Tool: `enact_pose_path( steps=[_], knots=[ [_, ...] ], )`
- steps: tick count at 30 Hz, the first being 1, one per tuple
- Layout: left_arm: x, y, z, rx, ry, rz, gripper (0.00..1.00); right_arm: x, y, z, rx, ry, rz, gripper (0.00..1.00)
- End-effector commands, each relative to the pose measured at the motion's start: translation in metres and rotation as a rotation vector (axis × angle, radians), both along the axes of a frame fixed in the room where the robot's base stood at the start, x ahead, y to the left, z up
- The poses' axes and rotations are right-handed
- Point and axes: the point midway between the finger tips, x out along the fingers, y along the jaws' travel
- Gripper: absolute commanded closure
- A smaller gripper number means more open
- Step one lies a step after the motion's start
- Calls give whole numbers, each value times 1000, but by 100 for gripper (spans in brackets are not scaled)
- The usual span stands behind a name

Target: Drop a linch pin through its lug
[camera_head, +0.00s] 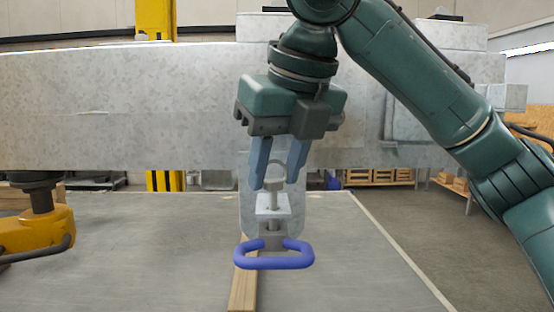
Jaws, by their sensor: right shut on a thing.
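My right gripper (276,186) points down at the middle of the view, its two blue fingers close around the grey head of the linch pin (275,186). The pin hangs upright below the fingertips. Its shank lines up with the small grey lug (270,208), and a narrow grey piece also shows below the lug. I cannot tell how deep the pin sits. A pale upright plate stands behind the lug. My left gripper is out of view.
A long galvanized beam (110,110) crosses behind the gripper. A yellow fitting with a dark handle (35,238) is at the left. A wooden strip (243,290) lies below the link. The grey surface (140,270) on both sides is mostly clear.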

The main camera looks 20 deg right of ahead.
Motion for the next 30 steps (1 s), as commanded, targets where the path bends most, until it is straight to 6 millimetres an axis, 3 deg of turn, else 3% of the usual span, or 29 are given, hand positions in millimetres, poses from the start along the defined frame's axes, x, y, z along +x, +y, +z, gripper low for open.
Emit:
enact_pose_path(
  steps=[15, 26, 27, 30],
  knots=[
    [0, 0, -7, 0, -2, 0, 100, 0, 0, -18, 1, 0, 0, 88],
    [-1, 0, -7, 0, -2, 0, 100, 0, 0, -20, 0, -1, 0, 88],
    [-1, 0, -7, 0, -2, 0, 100, 0, 0, -20, 0, -1, 0, 63],
    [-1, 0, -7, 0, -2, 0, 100, 0, 0, -20, 0, -1, 0, 54]
  ],
)
